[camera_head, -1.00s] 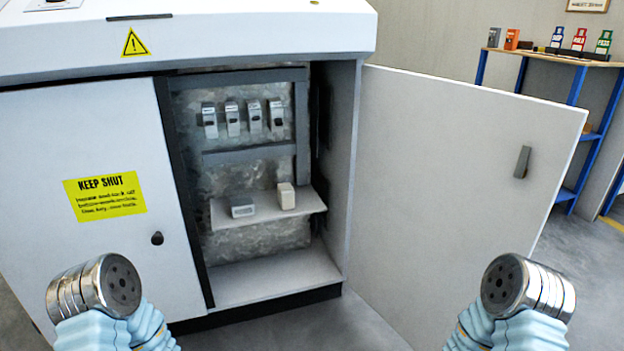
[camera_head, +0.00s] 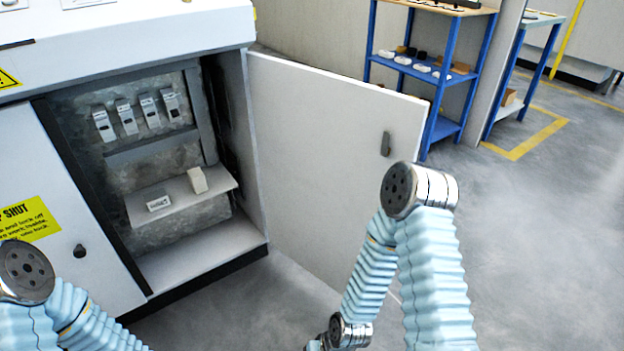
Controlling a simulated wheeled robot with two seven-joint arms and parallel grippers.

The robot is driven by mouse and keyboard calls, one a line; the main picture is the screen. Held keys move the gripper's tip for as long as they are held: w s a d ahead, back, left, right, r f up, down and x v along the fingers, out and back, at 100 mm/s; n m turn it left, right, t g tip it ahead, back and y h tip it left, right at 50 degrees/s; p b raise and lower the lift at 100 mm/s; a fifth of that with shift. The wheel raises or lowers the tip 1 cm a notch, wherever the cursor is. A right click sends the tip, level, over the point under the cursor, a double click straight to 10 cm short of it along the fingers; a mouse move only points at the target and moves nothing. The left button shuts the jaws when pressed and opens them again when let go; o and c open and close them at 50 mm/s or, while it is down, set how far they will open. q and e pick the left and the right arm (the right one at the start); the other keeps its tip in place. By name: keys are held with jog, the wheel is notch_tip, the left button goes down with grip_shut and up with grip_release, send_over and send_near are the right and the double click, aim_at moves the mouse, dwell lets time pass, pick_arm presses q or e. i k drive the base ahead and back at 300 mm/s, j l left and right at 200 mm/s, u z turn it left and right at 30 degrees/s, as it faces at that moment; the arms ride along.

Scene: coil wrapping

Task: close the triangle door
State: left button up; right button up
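A white cabinet door (camera_head: 320,150) stands wide open, hinged on the right side of the cabinet opening. It has a small grey handle (camera_head: 385,145) near its free edge. The other cabinet door (camera_head: 95,285) is shut and has a dark knob. A yellow warning triangle (camera_head: 8,79) is on the cabinet above it, cut by the picture edge. My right arm's round metal end (camera_head: 407,190) is just below the handle in the picture; whether it touches the door is unclear. My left arm's end (camera_head: 24,272) is before the shut door. No fingers show on either.
The open cabinet (camera_head: 200,245) holds several switches and a shelf (camera_head: 180,197) with two small blocks. A blue-framed rack (camera_head: 445,100) stands behind the open door. Grey floor (camera_head: 540,240) is free on the right.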

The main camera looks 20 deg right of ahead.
aim_at(318, 134)
jog(key=l+u, duration=0.15)
jog(key=l, duration=0.25)
jog(key=k+l+u, duration=0.15)
jog(key=l, duration=0.2)
jog(key=l+u, duration=0.15)
jog(key=l, duration=0.25)
jog(key=k+l+u, duration=0.15)
jog(key=l, duration=0.25)
jog(key=k+l+u, duration=0.15)
jog(key=l, duration=0.2)
jog(key=l+u, duration=0.15)
jog(key=l, duration=0.2)
jog(key=i+l+u, duration=0.15)
jog(key=l+u, duration=0.15)
jog(key=l, duration=0.55)
jog(key=l+u, duration=0.35)
jog(key=l, duration=0.5)
jog(key=i, duration=0.05)
